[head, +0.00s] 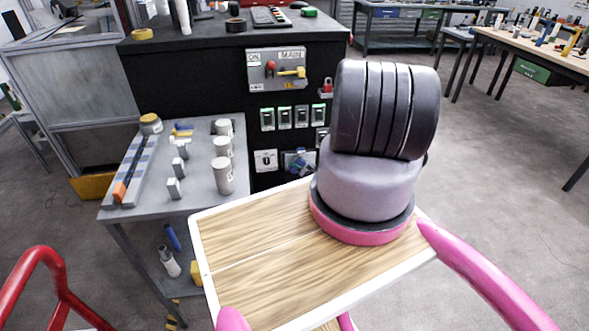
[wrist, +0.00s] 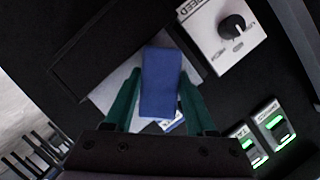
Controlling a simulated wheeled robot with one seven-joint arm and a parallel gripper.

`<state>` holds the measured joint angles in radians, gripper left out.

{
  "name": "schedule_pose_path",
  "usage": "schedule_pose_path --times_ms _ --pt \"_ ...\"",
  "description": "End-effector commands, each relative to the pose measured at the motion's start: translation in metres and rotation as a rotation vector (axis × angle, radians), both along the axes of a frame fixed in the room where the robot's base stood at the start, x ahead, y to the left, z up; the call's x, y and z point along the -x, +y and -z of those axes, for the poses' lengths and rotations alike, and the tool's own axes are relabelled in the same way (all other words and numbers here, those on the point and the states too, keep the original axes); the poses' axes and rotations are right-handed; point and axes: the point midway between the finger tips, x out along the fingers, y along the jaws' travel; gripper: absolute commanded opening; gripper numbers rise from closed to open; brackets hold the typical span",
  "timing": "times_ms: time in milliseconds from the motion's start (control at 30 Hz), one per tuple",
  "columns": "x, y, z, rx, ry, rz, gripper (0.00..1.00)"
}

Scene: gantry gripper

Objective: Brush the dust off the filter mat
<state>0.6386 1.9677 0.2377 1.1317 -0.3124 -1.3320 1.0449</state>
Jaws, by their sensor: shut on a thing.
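My gripper (wrist: 160,88) has dark green fingers and is shut on a plain blue block (wrist: 158,70), which looks like the body of the brush. No bristles can be made out. Behind it in the wrist view lies a pale grey-white panel (wrist: 104,96), likely the filter mat, set below a black flap or frame (wrist: 112,38). The block covers the panel's middle. Whether it touches the panel, and how much dust lies there, I cannot tell.
A white speed panel with a black knob (wrist: 234,26) sits close beside the gripper. Green-lit switches (head: 285,118) and a MAIN switch panel (head: 277,69) are above on the cabinet. A grey side table (head: 205,195) carries several cylinders and a rail.

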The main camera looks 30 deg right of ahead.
Motion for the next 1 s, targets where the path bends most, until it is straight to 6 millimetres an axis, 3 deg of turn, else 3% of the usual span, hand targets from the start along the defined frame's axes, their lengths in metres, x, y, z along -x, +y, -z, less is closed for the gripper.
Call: schedule_pose_path --times_ms 300,667,1000 --pt "0.008 -0.028 -0.001 0.002 -0.002 0.003 0.11" --pt "0.012 -0.043 -0.001 0.002 -0.001 0.003 0.11" --pt "0.018 -0.072 -0.001 0.003 -0.003 0.004 0.11"
